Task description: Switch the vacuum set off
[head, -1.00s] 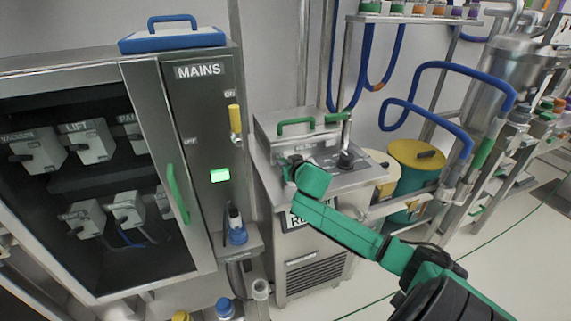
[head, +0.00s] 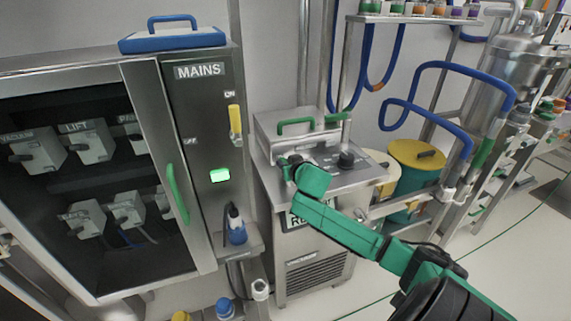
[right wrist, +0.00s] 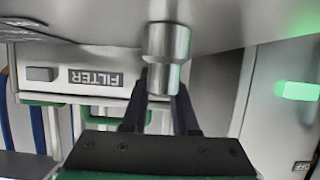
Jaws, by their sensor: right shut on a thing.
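My right gripper (right wrist: 160,105) is shut on a round metal knob (right wrist: 166,55), with its two dark fingers on either side of the knob. In the head view the right gripper (head: 287,162) is at the left part of the top panel of a steel floor unit (head: 315,260), and the wrist hides most of the knob there. My left gripper is in neither current view.
A black knob (head: 347,160) is on the panel to the right of the gripper. A lid with green handles (head: 296,125) is behind it. The MAINS cabinet (head: 200,110) has a yellow lever (head: 235,120) and a lit green lamp (head: 220,175). A yellow-lidded drum (head: 417,155) stands to the right.

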